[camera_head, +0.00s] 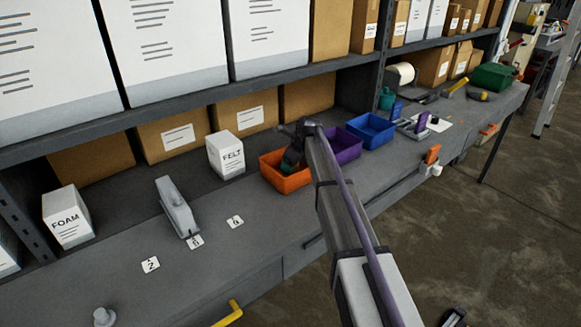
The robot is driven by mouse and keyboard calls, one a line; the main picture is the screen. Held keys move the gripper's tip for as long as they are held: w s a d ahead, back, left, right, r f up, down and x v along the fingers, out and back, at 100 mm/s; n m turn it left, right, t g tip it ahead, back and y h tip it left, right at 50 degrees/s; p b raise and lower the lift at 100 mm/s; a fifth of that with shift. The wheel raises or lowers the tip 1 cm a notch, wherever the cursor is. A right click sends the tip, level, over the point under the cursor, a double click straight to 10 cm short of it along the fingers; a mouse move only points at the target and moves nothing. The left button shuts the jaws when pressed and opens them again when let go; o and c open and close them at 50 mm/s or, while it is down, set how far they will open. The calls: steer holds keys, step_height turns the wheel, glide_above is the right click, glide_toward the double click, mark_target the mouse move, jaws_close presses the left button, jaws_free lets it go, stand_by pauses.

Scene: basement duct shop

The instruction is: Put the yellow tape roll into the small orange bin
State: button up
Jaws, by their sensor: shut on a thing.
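The small orange bin (284,181) stands on the bench, left of the purple bin. My gripper (292,160) is at the orange bin, its tip low over or inside the opening. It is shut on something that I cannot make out. A small teal-green patch shows at the gripper, inside the bin's outline; I cannot tell whether it is held or lies in the bin. I see no yellow tape roll; the gripper and bin walls hide part of the bin's inside.
A purple bin (342,147) and a blue bin (371,131) stand to the right. The FELT box (225,156) is close on the left, with a grey tool (176,207) and the FOAM box (67,218) farther left. A shelf (230,88) overhangs the bench back.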

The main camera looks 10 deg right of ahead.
steer(key=shift+f+b, duration=0.55)
steer(key=shift+f, duration=0.1)
steer(key=o, duration=0.9)
steer(key=shift+r, duration=0.1)
steer(key=a+p+v, duration=0.1)
steer(key=p+v, duration=1.2)
steer(key=s+a+n+g+h, duration=0.1)
steer(key=s+n, duration=0.7)
steer(key=s, duration=0.4)
steer(key=s+a+n+g+h, duration=0.1)
steer(key=s+n, duration=0.8)
steer(key=s, duration=0.3)
steer(key=s+a+f+n+g+h, duration=0.1)
steer(key=s+n, duration=0.8)
steer(key=s, duration=0.2)
steer(key=shift+s+h+b, duration=0.3)
steer(key=shift+s, duration=0.1)
